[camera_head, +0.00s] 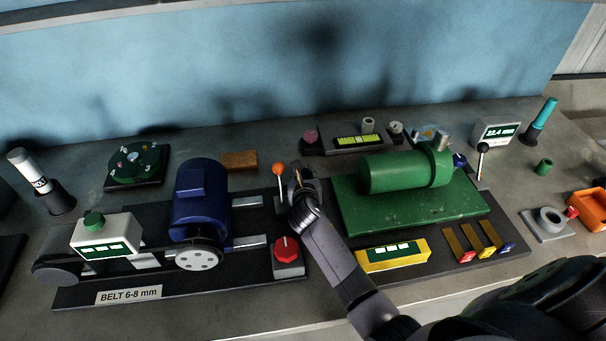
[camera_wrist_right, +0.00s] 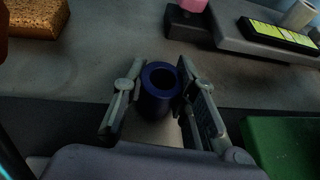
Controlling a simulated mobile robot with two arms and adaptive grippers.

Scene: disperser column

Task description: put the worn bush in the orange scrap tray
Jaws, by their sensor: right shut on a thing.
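My right gripper (camera_head: 303,187) is over the dark base plate, between the blue motor and the green pump. In the right wrist view it (camera_wrist_right: 158,112) is shut on a dark blue hollow bush (camera_wrist_right: 158,92), which stands upright between the two fingers with its round bore facing up. In the head view the bush is mostly hidden by the gripper. The orange scrap tray (camera_head: 590,203) is at the far right edge of the bench, partly cut off by the frame, well away from the gripper. My left gripper is not in view.
The green pump (camera_head: 400,172) on its green plate stands between gripper and tray. An orange-knobbed lever (camera_head: 279,172) is close left of the gripper. A red knob box (camera_head: 287,258), a grey ring on a plate (camera_head: 549,220) and a green bush (camera_head: 544,167) are also there.

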